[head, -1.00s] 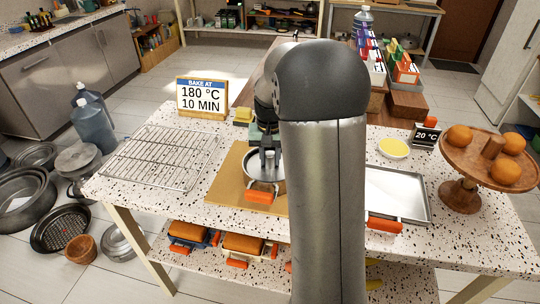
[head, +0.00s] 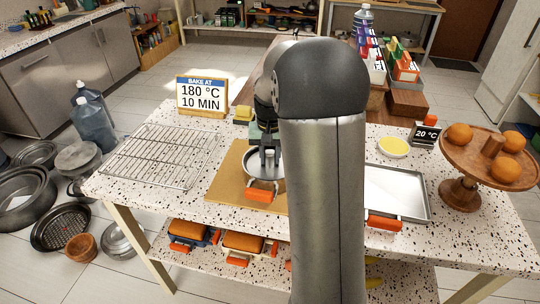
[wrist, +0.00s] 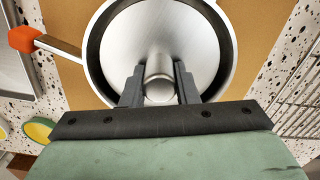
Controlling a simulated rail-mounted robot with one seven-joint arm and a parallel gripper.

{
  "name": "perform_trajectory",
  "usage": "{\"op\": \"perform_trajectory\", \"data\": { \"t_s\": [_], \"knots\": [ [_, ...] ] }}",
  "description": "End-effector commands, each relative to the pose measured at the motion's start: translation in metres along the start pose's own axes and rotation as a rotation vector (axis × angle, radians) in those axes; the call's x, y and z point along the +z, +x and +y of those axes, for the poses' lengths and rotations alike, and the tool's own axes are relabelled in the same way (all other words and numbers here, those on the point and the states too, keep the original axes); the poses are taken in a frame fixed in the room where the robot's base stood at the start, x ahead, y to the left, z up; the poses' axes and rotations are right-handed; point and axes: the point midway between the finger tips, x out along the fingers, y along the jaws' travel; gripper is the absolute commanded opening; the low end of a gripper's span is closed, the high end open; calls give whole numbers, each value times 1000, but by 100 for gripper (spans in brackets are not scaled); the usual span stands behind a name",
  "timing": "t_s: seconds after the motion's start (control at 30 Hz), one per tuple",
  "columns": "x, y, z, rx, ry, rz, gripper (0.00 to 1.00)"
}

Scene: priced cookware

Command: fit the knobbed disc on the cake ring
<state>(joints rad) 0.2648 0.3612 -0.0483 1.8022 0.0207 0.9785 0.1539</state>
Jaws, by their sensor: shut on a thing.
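The cake ring (wrist: 92,62) is a round metal wall with a bright rim and dark inner side. In the head view its orange handle (head: 259,196) points toward the front of the table. The knobbed disc (wrist: 127,42) is brushed metal and lies within the ring's outline in the wrist view, with a dark band around it. I cannot tell whether it rests fully down. My gripper (wrist: 160,88) is shut on the disc's round knob (wrist: 159,82), above the ring. In the head view my gripper (head: 269,157) stands over the ring, and my arm hides part of the area.
The ring is on a tan board (head: 224,181). A wire rack (head: 160,155) lies to the left, a metal tray (head: 398,193) to the right. A wooden stand with oranges (head: 461,192) is at far right. A sign (head: 202,97) stands behind.

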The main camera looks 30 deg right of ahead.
Motion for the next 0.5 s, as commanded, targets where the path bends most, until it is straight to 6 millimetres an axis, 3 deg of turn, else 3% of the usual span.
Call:
{"op": "perform_trajectory", "data": {
  "t_s": [0.5],
  "knots": [
    [0, 5, 0, 0, 0, 0, 4]
  ]
}}
